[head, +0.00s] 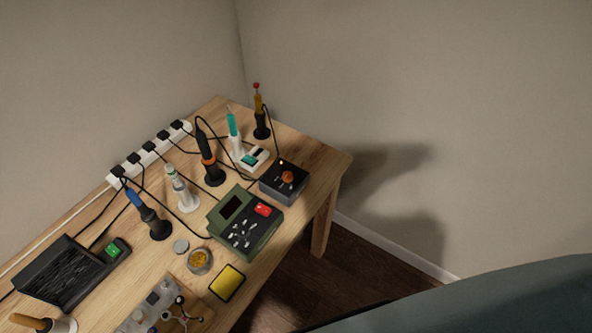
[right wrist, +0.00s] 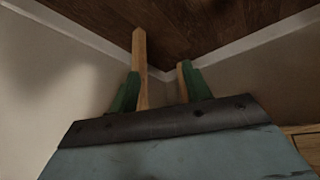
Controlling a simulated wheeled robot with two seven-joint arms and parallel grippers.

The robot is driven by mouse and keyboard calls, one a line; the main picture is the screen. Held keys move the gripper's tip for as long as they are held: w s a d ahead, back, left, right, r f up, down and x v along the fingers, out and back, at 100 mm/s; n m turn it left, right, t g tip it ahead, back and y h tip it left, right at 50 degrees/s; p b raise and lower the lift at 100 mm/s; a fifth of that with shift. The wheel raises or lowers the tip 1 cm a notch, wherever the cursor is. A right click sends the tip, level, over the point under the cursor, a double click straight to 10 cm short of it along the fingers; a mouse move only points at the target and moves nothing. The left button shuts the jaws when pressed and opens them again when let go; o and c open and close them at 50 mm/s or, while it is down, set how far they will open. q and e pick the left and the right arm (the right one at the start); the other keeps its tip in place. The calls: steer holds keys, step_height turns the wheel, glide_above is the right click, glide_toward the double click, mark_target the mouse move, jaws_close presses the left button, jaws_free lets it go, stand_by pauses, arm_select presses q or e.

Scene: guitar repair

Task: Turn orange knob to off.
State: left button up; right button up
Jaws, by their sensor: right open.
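The orange knob (head: 287,176) sits on top of a small dark grey control box (head: 281,198) near the right edge of the wooden table in the head view. A small lit orange light shows near the knob, and a black cord runs to the box. The knob's exact pointing and the markings are too small to read. My right gripper (right wrist: 163,88) shows in the right wrist view, open and empty, with its fingers apart and facing a room corner. It is away from the knob, which that view does not show. My left gripper is in neither view.
A green device (head: 246,222) with a red button stands close in front of the box. Several soldering irons in stands and a white power strip (head: 150,153) line the back. A yellow sponge (head: 227,282) lies near the front edge.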

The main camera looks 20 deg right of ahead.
steer(key=w+a+r+t+y+p, duration=0.25)
steer(key=w+r+t, duration=0.25)
steer(key=w+r, duration=1)
arm_select(q)
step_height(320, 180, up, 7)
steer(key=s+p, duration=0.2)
steer(key=p, duration=0.1)
arm_select(e)
steer(key=n+t, duration=0.2)
glide_toward(290, 177)
steer(key=shift+y, duration=0.35)
steer(key=b+x, duration=0.2)
steer(key=x, duration=0.1)
steer(key=b+x, duration=0.2)
steer(key=x, duration=0.1)
steer(key=shift+w+f, duration=0.3)
steer(key=shift+f, duration=0.1)
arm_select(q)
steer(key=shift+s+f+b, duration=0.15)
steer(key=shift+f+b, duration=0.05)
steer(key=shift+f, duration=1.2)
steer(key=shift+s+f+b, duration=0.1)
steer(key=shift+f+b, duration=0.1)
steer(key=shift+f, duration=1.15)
arm_select(e)
steer(key=shift+x, duration=0.8)
steer(key=shift+r, duration=0.15)
steer(key=shift+d, duration=0.1)
steer(key=c, duration=1)
